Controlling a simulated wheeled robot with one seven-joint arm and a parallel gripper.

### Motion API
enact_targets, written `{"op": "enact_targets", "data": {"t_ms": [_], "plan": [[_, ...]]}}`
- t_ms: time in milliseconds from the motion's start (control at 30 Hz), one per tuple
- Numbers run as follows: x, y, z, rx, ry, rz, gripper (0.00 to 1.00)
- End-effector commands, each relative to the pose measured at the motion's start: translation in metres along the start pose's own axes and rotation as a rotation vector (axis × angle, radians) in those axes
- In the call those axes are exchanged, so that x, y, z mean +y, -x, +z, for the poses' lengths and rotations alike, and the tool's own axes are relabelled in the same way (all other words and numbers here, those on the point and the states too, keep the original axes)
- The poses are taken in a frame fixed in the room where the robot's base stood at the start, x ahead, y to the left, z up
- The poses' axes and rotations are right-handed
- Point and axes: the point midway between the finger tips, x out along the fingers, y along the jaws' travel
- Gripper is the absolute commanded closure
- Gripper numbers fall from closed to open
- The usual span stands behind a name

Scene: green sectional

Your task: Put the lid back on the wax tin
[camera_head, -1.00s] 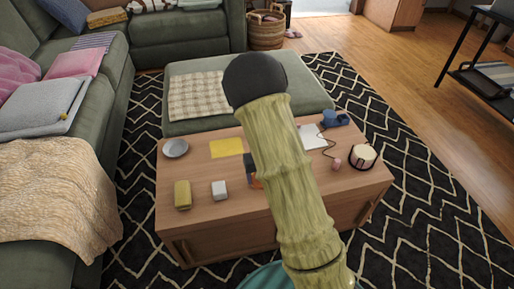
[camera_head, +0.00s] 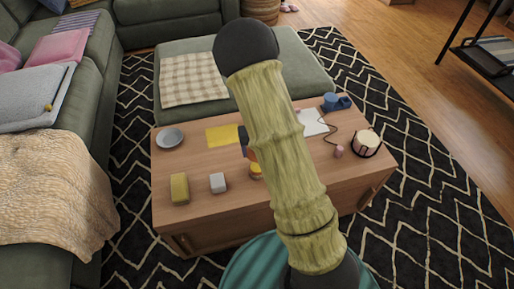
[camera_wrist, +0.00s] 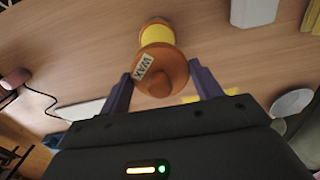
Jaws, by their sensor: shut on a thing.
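The wax lid (camera_wrist: 172,60) is an orange-brown disc with a round knob and a pale "WAX" label. In the wrist view it sits between the two purple fingers of my gripper (camera_wrist: 160,72), which is shut on it. I cannot tell from this angle whether lid and tin touch. In the head view the tin (camera_head: 256,172) stands on the table, partly hidden by my arm. The dark gripper (camera_head: 244,142) and a bit of orange show above it at the arm's left edge.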

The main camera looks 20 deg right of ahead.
Motion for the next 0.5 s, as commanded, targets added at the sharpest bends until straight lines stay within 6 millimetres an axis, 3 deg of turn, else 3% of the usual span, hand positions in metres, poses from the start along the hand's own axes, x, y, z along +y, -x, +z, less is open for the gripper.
{"op": "enact_targets", "data": {"t_ms": [167, 500], "plan": [[-0.001, 0.009, 0.005, -0.003, -0.141, 0.002, 0.57], [-0.003, 0.025, 0.019, -0.004, -0.656, 0.002, 0.57]]}}
